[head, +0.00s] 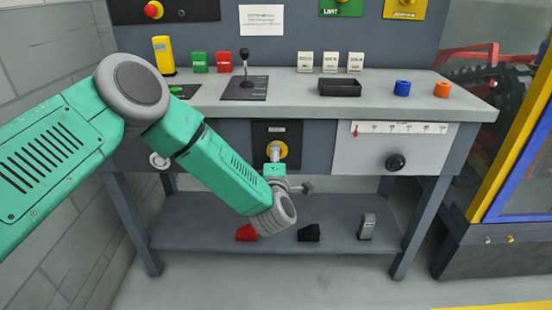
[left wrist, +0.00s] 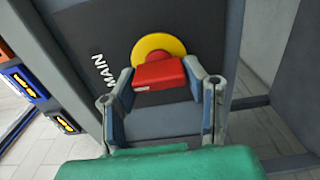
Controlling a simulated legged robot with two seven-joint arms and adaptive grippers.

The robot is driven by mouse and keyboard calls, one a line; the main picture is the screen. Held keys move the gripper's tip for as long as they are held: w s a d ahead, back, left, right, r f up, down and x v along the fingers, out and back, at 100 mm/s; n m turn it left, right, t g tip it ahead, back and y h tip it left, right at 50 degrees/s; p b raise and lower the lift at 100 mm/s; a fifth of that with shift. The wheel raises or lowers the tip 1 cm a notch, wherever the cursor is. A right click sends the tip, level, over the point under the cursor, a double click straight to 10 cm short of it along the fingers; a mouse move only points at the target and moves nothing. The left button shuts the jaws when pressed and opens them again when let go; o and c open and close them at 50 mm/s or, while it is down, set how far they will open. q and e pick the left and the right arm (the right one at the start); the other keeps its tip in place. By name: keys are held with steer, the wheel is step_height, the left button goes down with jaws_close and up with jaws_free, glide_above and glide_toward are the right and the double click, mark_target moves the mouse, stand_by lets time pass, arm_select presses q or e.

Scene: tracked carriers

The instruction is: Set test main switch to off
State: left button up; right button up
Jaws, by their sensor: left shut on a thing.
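The main switch is a red handle on a round yellow plate (head: 283,151), set in a dark panel under the bench top. In the left wrist view its red handle (left wrist: 160,75) stands out from the yellow plate (left wrist: 158,46), beside the white word MAIN on the panel (left wrist: 80,45). My left gripper (left wrist: 160,70) has a finger on each side of the red handle and is shut on it. In the head view the left gripper (head: 276,153) is in front of the switch and hides the handle. I cannot tell the switch's set position. My right gripper is not in view.
The bench top (head: 200,97) above carries a black lever (head: 245,75), a dark tray (head: 340,87) and coloured blocks and rings. A black knob (head: 396,162) is on the panel at right. The lower shelf (head: 190,228) holds small items. A yellow-blue frame stands far right.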

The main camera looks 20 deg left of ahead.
arm_select(q)
steer(key=shift+s+f, duration=0.1)
steer(key=shift+f, duration=0.15)
steer(key=o, duration=1.1)
steer(key=shift+o, duration=0.2)
steer(key=shift+r, duration=0.1)
steer(key=v, duration=1.2)
